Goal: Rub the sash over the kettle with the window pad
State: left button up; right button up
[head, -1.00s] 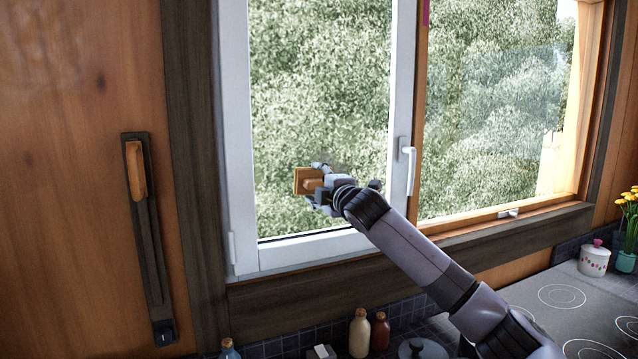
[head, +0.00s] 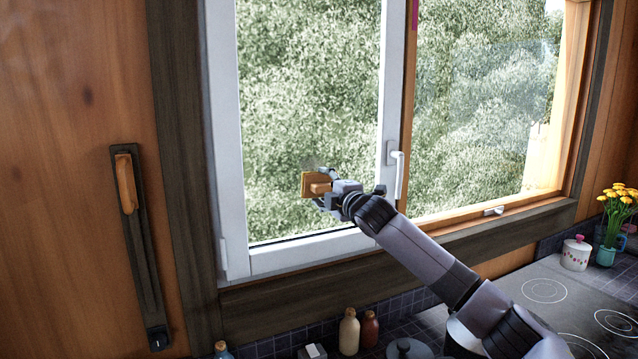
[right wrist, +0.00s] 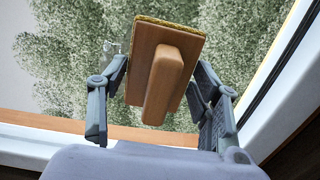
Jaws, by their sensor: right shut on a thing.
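The window pad (head: 313,186) is a wooden block with a wooden grip and a yellowish face. My right gripper (head: 328,189) is shut on it, in front of the lower part of the white-framed left sash (head: 231,190). In the right wrist view the pad (right wrist: 143,62) stands between the fingers of my right gripper (right wrist: 160,95), its yellow face turned to the glass. Whether it touches the glass I cannot tell. A faint haze shows on the pane just above the pad. A grey lidded vessel (head: 406,349), perhaps the kettle, is partly cut off below the sash. My left gripper is out of view.
A white handle (head: 398,175) juts from the sash's right side. The wood-framed right pane (head: 480,120) has a hazy patch. Bottles (head: 349,332) stand below the sill. A white pot (head: 575,253) and yellow flowers (head: 617,200) stand beyond the hob (head: 570,300).

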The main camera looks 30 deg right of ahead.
aim_at(303, 179)
jog(key=shift+d+r+p, duration=0.25)
jog(key=shift+d+p, duration=0.45)
jog(key=shift+d, duration=0.15)
jog(key=shift+d+f+p, duration=0.15)
jog(key=shift+d+p, duration=0.2)
jog(key=shift+d, duration=0.2)
jog(key=shift+s+d+r+p, duration=0.1)
jog(key=shift+d+r+p, duration=0.4)
jog(key=shift+d+p, duration=0.3)
jog(key=shift+s+d+r+p, duration=0.1)
jog(key=shift+d+r+p, duration=0.45)
jog(key=shift+d, duration=0.45)
jog(key=a+b, duration=0.1)
jog(key=a, duration=0.2)
jog(key=shift+w+a+f+b, duration=0.15)
jog(key=shift+f+b, duration=0.05)
jog(key=shift+b, duration=0.15)
jog(key=shift+a, duration=1.1)
jog(key=shift+w+a+b, duration=0.2)
jog(key=shift+a+b, duration=0.25)
jog(key=shift+a, duration=2.4)
jog(key=shift+r+p, duration=1.15)
jog(key=shift+d, duration=0.85)
jog(key=shift+s+d+f, duration=0.1)
jog(key=shift+s+d, duration=0.05)
jog(key=shift+d, duration=2.25)
jog(key=shift+s+d, duration=0.15)
jog(key=shift+d, duration=2.25)
